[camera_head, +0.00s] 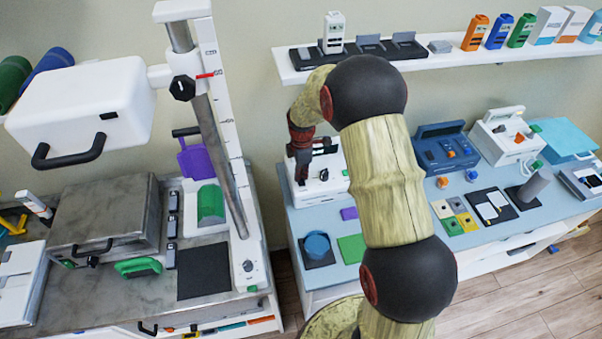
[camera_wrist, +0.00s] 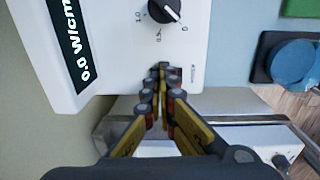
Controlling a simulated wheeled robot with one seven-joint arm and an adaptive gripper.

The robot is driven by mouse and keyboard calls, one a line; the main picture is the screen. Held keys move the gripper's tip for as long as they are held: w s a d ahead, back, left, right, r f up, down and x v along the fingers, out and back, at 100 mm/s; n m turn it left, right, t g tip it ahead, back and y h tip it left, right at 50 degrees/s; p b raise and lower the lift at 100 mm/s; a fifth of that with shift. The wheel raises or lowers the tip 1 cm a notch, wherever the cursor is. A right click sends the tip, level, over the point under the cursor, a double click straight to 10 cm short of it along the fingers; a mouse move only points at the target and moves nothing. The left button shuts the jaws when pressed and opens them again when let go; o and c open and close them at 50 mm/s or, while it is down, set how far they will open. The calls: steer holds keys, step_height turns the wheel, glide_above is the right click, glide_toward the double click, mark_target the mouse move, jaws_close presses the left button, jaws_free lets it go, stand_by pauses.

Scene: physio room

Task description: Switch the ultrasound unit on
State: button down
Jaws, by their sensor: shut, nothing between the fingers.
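The ultrasound unit (camera_head: 335,180) is a white box on the blue-topped counter, partly hidden by my arm in the head view. In the wrist view its white front panel (camera_wrist: 115,50) fills the top left. Its dark display (camera_wrist: 70,40) is lit and reads 0.0 W/cm. A black dial (camera_wrist: 164,9) with a white pointer sits at the top edge beside printed numbers. My gripper (camera_wrist: 163,70) is shut and empty, its tips at the panel's lower edge beside a small printed label. They cover whatever lies right under them; I cannot tell if they touch. The head view shows my gripper (camera_head: 300,180) at the unit's left side.
A blue round pot (camera_head: 317,246) on a dark mat and a green pad (camera_head: 352,249) lie in front of the unit. A blue device (camera_head: 445,148) stands right of my arm. A steel-topped cabinet with a white column (camera_head: 222,90) stands left, across a gap.

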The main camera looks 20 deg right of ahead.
steer(key=shift+s+f, duration=0.1)
steer(key=shift+s, duration=0.1)
steer(key=shift+s+a, duration=0.2)
steer(key=shift+s, duration=0.45)
